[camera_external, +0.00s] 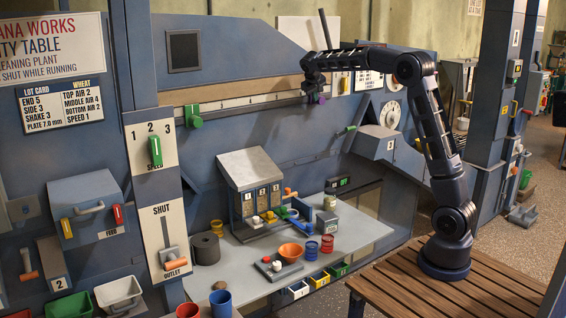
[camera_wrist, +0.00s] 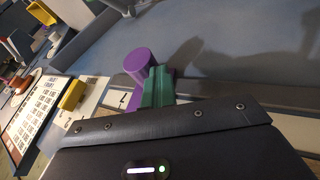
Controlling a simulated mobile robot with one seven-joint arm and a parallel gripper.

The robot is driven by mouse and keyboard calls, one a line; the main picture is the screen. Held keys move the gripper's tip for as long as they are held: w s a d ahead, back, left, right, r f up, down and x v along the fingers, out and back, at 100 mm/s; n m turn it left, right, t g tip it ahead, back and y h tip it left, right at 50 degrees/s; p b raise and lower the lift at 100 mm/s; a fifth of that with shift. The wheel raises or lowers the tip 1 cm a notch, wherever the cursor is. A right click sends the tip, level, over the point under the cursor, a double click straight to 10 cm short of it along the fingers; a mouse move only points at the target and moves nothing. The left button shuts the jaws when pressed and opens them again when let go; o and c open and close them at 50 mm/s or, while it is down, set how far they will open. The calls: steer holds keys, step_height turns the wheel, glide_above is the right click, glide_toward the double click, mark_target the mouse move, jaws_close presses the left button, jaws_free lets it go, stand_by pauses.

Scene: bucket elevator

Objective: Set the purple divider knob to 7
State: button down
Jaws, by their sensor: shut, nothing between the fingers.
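The purple divider knob (camera_external: 321,99) sits on the long pale scale rail (camera_external: 250,103) near its right end, just below my gripper (camera_external: 314,90). In the wrist view the purple knob (camera_wrist: 148,62) is a round cylinder, directly beyond the green fingers of my gripper (camera_wrist: 159,72). The fingers are shut together with nothing between them. They overlap the knob's side in the picture; I cannot tell whether they touch it. A black numeral, perhaps a 7, shows on the white scale (camera_wrist: 118,97) beside the knob; the knob's exact reading is hidden.
A green knob (camera_external: 193,117) is at the rail's left end. A printed card (camera_external: 369,80) hangs to the right.

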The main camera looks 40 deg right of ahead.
steer(key=d, duration=0.6)
steer(key=shift+d, duration=0.35)
steer(key=a, duration=0.2)
steer(key=a+r, duration=0.1)
steer(key=a, duration=0.1)
steer(key=shift+a, duration=0.15)
steer(key=v, duration=1)
